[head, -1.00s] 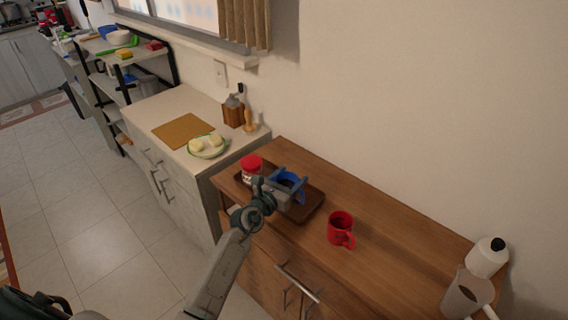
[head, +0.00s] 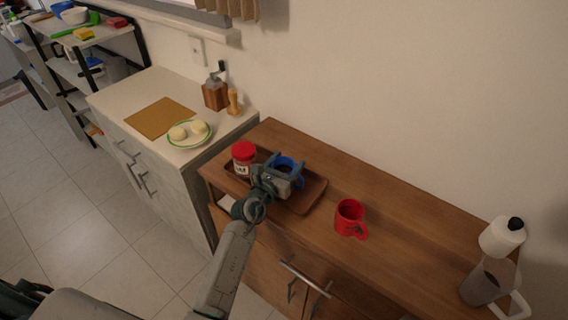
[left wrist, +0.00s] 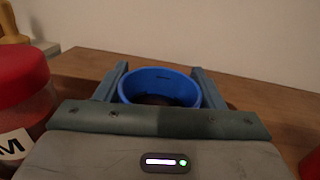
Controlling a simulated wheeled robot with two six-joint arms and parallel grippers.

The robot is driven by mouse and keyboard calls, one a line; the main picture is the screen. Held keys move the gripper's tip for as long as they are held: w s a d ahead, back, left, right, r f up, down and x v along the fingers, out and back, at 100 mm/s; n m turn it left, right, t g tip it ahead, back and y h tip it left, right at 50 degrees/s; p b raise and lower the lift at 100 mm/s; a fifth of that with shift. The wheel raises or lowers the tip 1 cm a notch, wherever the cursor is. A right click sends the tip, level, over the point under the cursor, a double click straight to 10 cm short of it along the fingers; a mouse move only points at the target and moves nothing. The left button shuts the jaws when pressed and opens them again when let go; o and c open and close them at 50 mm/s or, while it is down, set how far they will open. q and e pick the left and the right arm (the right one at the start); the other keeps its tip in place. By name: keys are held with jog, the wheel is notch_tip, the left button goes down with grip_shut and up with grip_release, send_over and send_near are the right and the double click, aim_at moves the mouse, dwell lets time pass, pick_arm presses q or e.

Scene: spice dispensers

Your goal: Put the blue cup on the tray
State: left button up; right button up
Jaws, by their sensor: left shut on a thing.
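The blue cup (head: 288,166) is at the wooden tray (head: 311,193) on the brown cabinet. My left gripper (head: 284,174) is shut on the cup, with one finger on each side of it. In the left wrist view the blue cup (left wrist: 160,84) stands upright between the fingers, with its open rim showing. My gripper body hides the cup's lower part, so I cannot tell whether its base touches the tray. My right gripper is not in view.
A jar with a red lid (head: 243,158) stands close to the left of my gripper. A red mug (head: 349,217) stands on the cabinet right of the tray. A white-topped bottle (head: 502,235) and a pitcher (head: 484,284) are at the far right. Bare wood lies between.

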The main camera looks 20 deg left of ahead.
pick_arm(q)
jog(key=shift+s+d+r, duration=0.1)
jog(key=shift+s+d, duration=0.05)
jog(key=shift+d, duration=0.15)
jog(key=shift+s+d, duration=0.1)
jog(key=shift+d, duration=0.1)
jog(key=o, duration=0.8)
jog(key=shift+c, duration=0.2)
jog(key=o, duration=0.4)
jog(key=shift+a+f, duration=0.2)
jog(key=shift+f, duration=0.05)
jog(key=shift+o, duration=0.2)
jog(key=shift+s+r, duration=0.1)
jog(key=shift+r, duration=0.15)
jog(key=v, duration=1)
jog(key=shift+s+b, duration=0.25)
jog(key=shift+b, duration=0.1)
jog(key=shift+s+a, duration=0.15)
jog(key=shift+s, duration=0.4)
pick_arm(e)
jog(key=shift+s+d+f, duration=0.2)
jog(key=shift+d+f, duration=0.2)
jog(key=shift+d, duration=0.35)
